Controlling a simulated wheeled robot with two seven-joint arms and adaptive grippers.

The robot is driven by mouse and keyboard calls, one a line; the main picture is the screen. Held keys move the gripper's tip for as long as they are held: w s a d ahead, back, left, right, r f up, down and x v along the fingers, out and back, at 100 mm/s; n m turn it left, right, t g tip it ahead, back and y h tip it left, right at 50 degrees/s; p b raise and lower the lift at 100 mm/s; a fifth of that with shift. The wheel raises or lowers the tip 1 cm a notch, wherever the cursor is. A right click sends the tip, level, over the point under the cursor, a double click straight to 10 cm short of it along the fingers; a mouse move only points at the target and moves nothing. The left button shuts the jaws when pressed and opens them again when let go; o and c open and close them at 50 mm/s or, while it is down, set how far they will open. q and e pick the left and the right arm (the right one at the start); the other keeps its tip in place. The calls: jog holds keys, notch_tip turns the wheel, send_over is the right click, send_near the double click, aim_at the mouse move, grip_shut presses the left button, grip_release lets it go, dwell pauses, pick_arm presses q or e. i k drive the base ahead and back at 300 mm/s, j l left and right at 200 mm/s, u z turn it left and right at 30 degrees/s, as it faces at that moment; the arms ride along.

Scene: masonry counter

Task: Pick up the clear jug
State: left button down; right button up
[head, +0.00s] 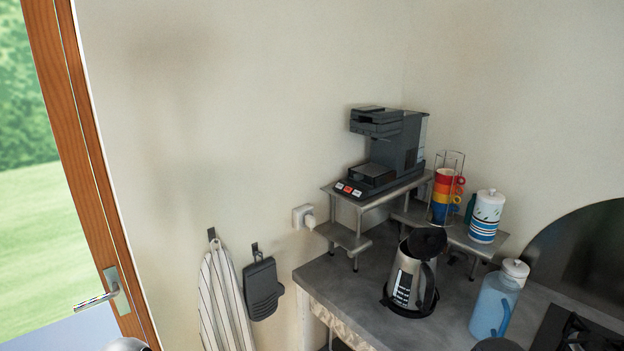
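The clear jug (494,304) stands upright on the grey counter at the lower right of the head view. It is see-through with a bluish tint, and has a whitish lid and a blue handle on its right side. A dark rounded shape at the bottom edge sits just in front of its base; I cannot tell what it is. Neither of my grippers can be made out in this view. Nothing is seen touching the jug.
A steel and black kettle (405,278) stands left of the jug on the counter (345,291). Behind are a metal shelf (345,236) with a coffee machine (400,140), stacked coloured mugs (443,194) and a striped white canister (486,216). A dark hob (560,330) lies right.

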aim_at(497, 298)
jog(key=l+z, duration=0.1)
jog(key=z, duration=0.3)
jog(key=l+z, duration=0.1)
jog(key=z, duration=0.25)
jog(key=l+z, duration=0.1)
jog(key=z, duration=0.3)
